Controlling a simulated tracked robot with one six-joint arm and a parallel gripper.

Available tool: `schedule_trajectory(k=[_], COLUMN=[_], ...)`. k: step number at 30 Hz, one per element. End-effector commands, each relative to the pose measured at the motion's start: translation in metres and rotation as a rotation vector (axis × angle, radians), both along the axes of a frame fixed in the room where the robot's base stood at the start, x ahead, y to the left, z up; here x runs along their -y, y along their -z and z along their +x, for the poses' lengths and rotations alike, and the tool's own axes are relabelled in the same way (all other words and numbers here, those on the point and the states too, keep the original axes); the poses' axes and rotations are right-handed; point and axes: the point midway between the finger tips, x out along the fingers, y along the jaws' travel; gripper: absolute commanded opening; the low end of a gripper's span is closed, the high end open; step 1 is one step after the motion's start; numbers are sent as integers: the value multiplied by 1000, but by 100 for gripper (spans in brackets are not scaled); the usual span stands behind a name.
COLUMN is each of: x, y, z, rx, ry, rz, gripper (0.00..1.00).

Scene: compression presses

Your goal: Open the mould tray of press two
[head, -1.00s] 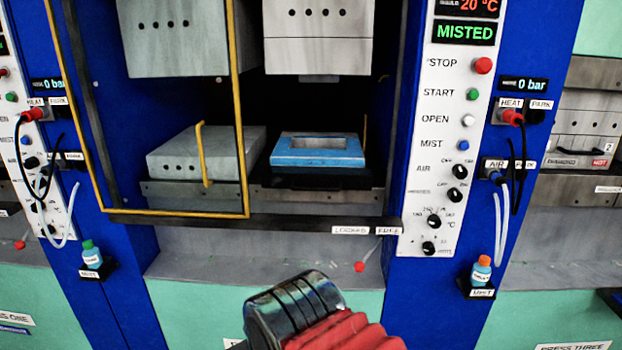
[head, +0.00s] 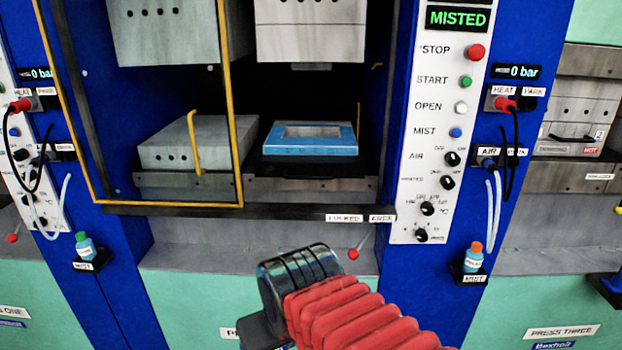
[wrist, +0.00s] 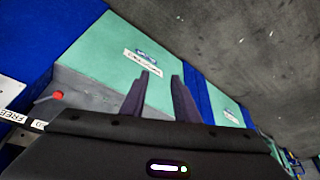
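The blue-framed mould (head: 349,147) sits inside the middle press on a dark tray (head: 290,167), below the raised upper block. A lever with a red knob (head: 352,254) hangs under the press front, below the LOCKED label (head: 343,218) and the FREE label (head: 381,218). A red knob (wrist: 57,95) also shows at the left of the wrist view. My gripper (wrist: 160,76) has its two dark fingers apart with nothing between them, over the green lower panel (wrist: 110,75). In the head view my fingers are hidden; only my arm shows, below the press.
The control panel (head: 440,120) right of the opening reads MISTED and has an OPEN button (head: 461,107). A yellow-edged guard (head: 230,110) stands over the left part. Mist bottles (head: 86,245) (head: 473,257) stand on small shelves on both sides. Grey floor (wrist: 240,50) shows in the wrist view.

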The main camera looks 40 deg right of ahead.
Motion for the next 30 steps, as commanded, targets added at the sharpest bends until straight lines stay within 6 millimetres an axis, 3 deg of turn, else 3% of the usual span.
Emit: schedule_trajectory(k=[11,21,27,30], x=[131,268,320,335], y=[20,11,-3,-12], z=[32,74,102,118], rx=[-21,69,136,176], ry=[143,0,-170,-271], rz=[-183,-515,-713,-808], gripper=[28,28,28,28])
